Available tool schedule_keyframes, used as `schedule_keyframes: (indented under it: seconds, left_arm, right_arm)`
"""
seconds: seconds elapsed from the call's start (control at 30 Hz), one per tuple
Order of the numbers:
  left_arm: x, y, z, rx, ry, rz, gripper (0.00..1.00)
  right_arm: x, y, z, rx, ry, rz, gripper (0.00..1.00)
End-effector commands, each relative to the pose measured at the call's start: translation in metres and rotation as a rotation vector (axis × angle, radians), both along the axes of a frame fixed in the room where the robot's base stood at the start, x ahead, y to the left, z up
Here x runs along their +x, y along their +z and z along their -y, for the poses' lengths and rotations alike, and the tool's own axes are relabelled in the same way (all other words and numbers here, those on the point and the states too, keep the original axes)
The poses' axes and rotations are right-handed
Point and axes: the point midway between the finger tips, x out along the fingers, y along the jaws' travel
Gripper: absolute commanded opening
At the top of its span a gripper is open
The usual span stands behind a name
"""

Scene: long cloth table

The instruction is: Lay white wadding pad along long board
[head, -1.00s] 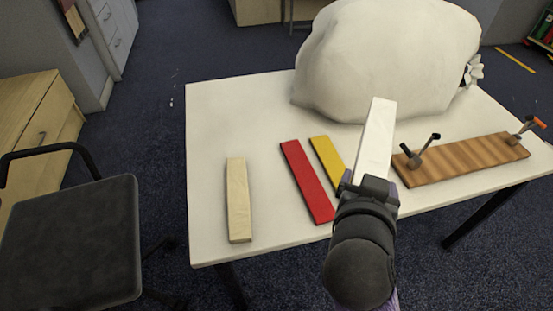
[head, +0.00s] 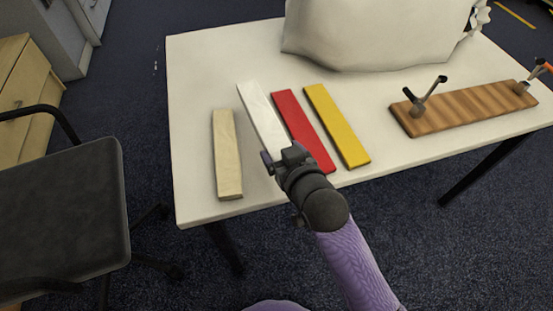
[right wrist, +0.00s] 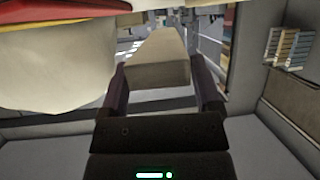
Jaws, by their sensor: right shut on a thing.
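The white wadding pad (head: 260,112) is a long flat strip. My right gripper (head: 283,160) is shut on its near end, and the pad points away from me over the table, between the pale wooden board and the red strip. In the right wrist view the pad (right wrist: 158,62) sits between the two fingers. A brown striped board (head: 465,108) with metal clamps lies at the table's right. A shorter pale wooden board (head: 227,155) lies at the left. I cannot tell the pad's exact height above the table. My left gripper is out of view.
A red strip (head: 303,132) and a yellow strip (head: 337,125) lie right of the pad. A big white sack (head: 375,35) fills the back of the white table (head: 205,75). A dark chair (head: 60,205) stands at the left. The table's back left is clear.

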Motion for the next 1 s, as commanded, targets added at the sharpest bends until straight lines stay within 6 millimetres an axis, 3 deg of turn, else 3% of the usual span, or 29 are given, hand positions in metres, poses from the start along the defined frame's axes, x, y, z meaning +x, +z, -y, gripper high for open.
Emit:
schedule_keyframes:
  seconds: [0.03,0.1,0.23,0.57,0.6,0.67,0.9,1.0]
  left_arm:
    - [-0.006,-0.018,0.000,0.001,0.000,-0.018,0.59]
    - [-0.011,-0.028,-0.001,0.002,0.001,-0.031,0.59]
    - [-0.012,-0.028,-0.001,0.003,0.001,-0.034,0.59]
    - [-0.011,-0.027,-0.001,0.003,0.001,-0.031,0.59]
    - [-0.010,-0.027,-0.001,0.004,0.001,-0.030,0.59]
    - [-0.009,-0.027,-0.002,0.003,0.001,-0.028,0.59]
    - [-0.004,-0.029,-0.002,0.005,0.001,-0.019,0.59]
    - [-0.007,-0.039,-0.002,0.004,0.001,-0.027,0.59]
  right_arm:
    - [-0.001,-0.028,0.000,-0.001,0.000,-0.010,0.25]
    - [-0.001,-0.045,0.000,-0.001,0.000,-0.010,0.25]
    - [-0.001,-0.056,0.000,0.000,0.000,-0.005,0.25]
    - [0.000,-0.057,0.000,0.000,0.000,-0.001,0.25]
    - [0.000,-0.057,0.000,0.001,0.000,0.000,0.85]
    - [0.000,-0.057,0.000,0.001,0.000,0.000,0.98]
    - [0.000,-0.058,0.000,0.000,0.000,-0.001,1.00]
    - [0.000,-0.063,0.000,0.002,0.000,-0.002,1.00]
